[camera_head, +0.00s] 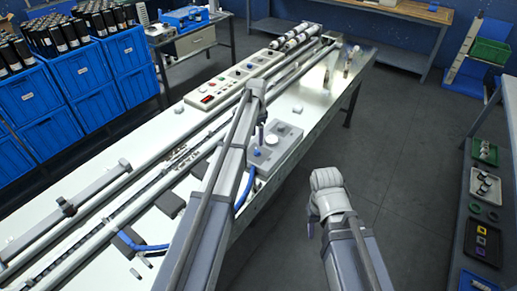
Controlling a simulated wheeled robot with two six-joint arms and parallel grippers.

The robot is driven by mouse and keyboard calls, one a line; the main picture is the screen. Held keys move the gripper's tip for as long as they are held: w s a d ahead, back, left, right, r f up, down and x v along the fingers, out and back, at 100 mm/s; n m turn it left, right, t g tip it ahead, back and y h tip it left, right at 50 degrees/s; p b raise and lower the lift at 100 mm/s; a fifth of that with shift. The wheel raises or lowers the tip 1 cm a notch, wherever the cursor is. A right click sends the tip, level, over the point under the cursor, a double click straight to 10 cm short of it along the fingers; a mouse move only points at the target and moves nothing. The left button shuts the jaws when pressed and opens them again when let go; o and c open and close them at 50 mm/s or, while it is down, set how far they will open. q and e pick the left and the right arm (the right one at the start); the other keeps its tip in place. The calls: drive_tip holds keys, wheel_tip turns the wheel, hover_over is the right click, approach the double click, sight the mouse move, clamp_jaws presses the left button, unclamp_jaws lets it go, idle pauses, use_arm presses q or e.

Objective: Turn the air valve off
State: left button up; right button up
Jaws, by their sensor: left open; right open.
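A grey panel box (290,143) with a pale round part and a small blue knob (271,140) sits at the right edge of the white machine table (312,100). The blue knob looks like the air valve, but it is too small to tell its setting. A blue hose (246,190) hangs by the box. My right gripper (311,230) is open and empty, over the floor to the right of the table.
Long rails run along the table. Blue crates (50,113) of dark rolls stand left. A shelf with trays (484,190) stands right. The floor between is clear.

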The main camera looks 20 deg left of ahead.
sight(257, 150)
use_arm(q)
wheel_tip(257, 150, down, 7)
drive_tip(key=b, duration=0.6)
clamp_jaws()
idle(0.3)
